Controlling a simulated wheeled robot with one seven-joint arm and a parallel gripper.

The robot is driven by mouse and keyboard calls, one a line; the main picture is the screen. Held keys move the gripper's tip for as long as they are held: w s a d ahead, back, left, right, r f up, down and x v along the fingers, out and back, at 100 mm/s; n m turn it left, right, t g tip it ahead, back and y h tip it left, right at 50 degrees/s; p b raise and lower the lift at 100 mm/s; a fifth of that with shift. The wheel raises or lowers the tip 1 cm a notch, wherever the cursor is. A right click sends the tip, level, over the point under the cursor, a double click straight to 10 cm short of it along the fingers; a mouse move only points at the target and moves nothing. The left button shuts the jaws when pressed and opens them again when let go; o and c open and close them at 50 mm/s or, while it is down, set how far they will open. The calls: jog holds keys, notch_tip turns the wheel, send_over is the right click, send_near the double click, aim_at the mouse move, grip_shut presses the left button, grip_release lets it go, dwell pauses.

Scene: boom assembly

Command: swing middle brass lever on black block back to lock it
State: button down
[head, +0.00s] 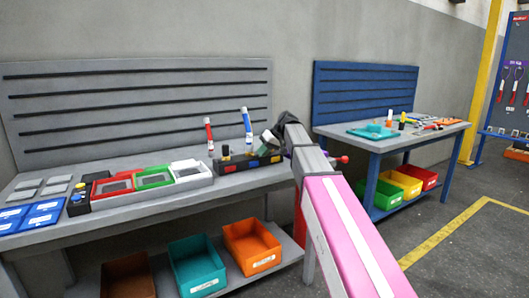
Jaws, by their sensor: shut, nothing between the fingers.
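The black block (248,163) sits near the right end of the grey workbench, with small coloured squares on its front. A small brass-coloured part (225,151) shows at its left end. I cannot make out the middle brass lever or its position; my arm's end covers part of the block's top. My gripper (270,147) is over the right part of the block, shut with nothing seen in it. I cannot tell whether it touches a lever.
A red-capped marker (209,138) and a blue marker (247,131) stand upright by the block. A tray of red, green and white frames (153,182) lies to the left. Bins (198,265) sit on the lower shelf. A blue table (395,137) stands at right.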

jog(key=shift+s+a+m+t+h, duration=0.2)
jog(key=shift+s+a+m+t, duration=0.3)
jog(key=shift+m, duration=0.35)
jog(key=shift+s+a+m+t+h, duration=0.2)
jog(key=shift+s+a+m+t, duration=0.25)
jog(key=shift+m, duration=0.4)
jog(key=shift+s+a+m+t+h, duration=0.25)
jog(key=shift+a+m+t, duration=0.2)
jog(key=shift+m, duration=0.25)
jog(key=shift+s+a+m+t+h, duration=0.3)
jog(key=shift+m+t, duration=0.1)
jog(key=shift+m, duration=0.3)
jog(key=shift+s+a, duration=0.1)
jog(key=shift+a, duration=0.8)
jog(key=shift+r, duration=0.1)
